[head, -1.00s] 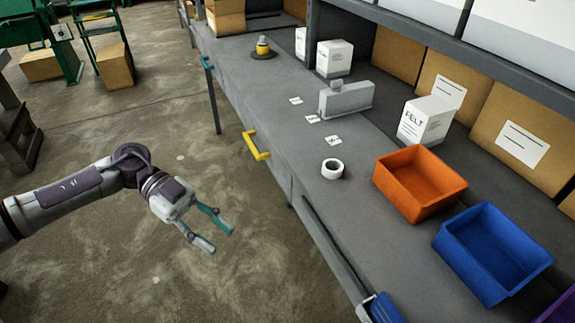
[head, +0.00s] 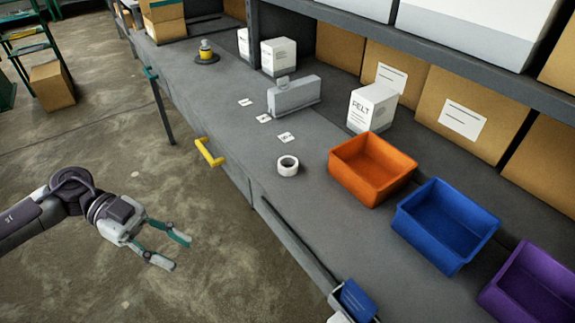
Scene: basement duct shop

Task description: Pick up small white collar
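The small white collar (head: 288,166) is a short white ring on the grey workbench (head: 225,118), left of the orange bin. My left gripper (head: 182,253) is at the lower left, over the floor in front of the bench. Its two fingers are spread apart with nothing between them. It is well to the left of the collar and apart from it. My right gripper does not show in the head view.
Orange (head: 372,168), blue (head: 446,225) and purple (head: 530,290) bins stand right of the collar. A grey block (head: 293,97), a white FELT box (head: 371,107) and small white cards (head: 264,118) lie behind it. A yellow handle (head: 209,153) sticks out from the bench front.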

